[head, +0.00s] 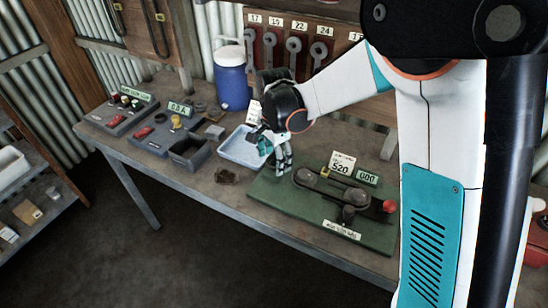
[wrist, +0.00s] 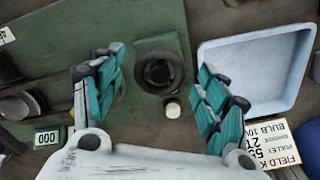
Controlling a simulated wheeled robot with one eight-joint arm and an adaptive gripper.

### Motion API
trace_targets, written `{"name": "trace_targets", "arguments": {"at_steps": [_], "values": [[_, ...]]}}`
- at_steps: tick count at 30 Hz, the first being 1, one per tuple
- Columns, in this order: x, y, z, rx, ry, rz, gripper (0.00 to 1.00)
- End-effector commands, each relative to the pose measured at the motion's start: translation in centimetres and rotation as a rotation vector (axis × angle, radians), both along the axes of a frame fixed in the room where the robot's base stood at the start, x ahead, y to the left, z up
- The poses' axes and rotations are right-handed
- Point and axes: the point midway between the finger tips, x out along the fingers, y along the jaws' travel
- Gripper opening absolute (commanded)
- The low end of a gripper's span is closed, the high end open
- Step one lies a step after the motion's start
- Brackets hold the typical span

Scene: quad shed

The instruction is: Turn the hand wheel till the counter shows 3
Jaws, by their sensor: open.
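My gripper (head: 274,154) is open over the left end of a green board (head: 285,200), pointing down. In the wrist view its teal fingers (wrist: 160,66) stand apart, one to each side of a dark round wheel (wrist: 158,72) on the board. A small round knob (wrist: 172,109) shows at the wheel's near edge. The fingers look clear of the wheel; their height above it cannot be told. In the head view the gripper hides the wheel. The counter (head: 367,177) at the board's back reads 000; it also shows in the wrist view (wrist: 47,137).
Dark pulleys and a red knob (head: 390,206) occupy the board's right part. A pale blue tray (head: 243,161) sits close left of my gripper. A blue jug (head: 231,82) and control boxes (head: 118,115) stand farther left on the bench.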

Motion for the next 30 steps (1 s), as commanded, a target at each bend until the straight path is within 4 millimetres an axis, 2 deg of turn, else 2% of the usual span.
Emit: {"name": "trace_targets", "arguments": {"at_steps": [3, 9, 20, 30], "values": [[0.00, 0.00, 0.03, 0.000, 0.000, 0.000, 0.68], [-0.01, -0.01, 0.04, 0.000, 0.000, 0.000, 0.24], [0.00, 0.00, 0.03, 0.000, 0.000, 0.029, 0.24], [-0.01, -0.02, 0.02, 0.000, 0.000, 0.234, 0.24]]}}
